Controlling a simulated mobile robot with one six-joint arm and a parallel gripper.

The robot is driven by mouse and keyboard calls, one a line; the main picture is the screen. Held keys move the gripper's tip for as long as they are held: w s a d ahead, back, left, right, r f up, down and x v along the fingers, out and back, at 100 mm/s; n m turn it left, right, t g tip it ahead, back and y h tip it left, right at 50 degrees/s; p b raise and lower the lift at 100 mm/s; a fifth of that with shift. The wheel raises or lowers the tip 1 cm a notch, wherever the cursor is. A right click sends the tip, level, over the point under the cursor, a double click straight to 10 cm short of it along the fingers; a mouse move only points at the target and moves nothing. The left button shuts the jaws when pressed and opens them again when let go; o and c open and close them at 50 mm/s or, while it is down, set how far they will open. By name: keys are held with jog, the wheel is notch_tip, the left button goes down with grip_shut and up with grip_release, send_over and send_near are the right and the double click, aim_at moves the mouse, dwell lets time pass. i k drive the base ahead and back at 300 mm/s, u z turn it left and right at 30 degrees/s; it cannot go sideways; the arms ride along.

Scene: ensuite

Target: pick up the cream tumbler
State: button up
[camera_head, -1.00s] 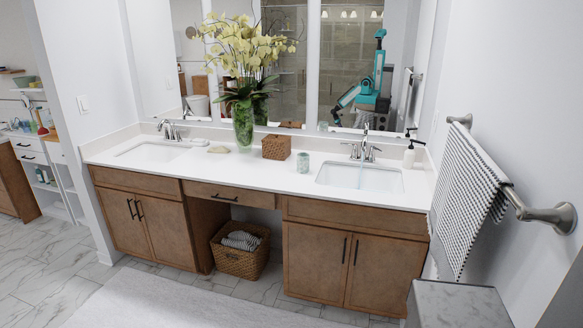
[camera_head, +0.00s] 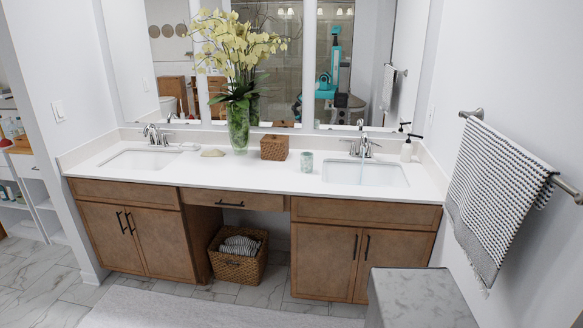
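A small tumbler (camera_head: 307,162) stands upright on the white countertop (camera_head: 255,178), between the woven box and the right sink. It looks pale grey-green with a mottled surface rather than plainly cream. I see no other tumbler that is clearly cream. My gripper is not directly in view. A teal arm, mine, shows only as a small reflection in the mirror, too small to tell how its gripper stands.
Near the tumbler are a woven box (camera_head: 274,147), the right sink (camera_head: 365,173) with its faucet, and a soap dispenser (camera_head: 406,150). A vase of flowers (camera_head: 238,127) stands left. A marble-topped block (camera_head: 425,295) and hanging towel (camera_head: 490,190) are at right.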

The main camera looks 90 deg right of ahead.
aim_at(307, 158)
jog(key=i, duration=1.15)
jog(key=u, duration=0.5)
jog(key=k, duration=0.15)
jog(key=z, duration=2.75)
jog(key=i, duration=0.5)
jog(key=u, duration=0.1)
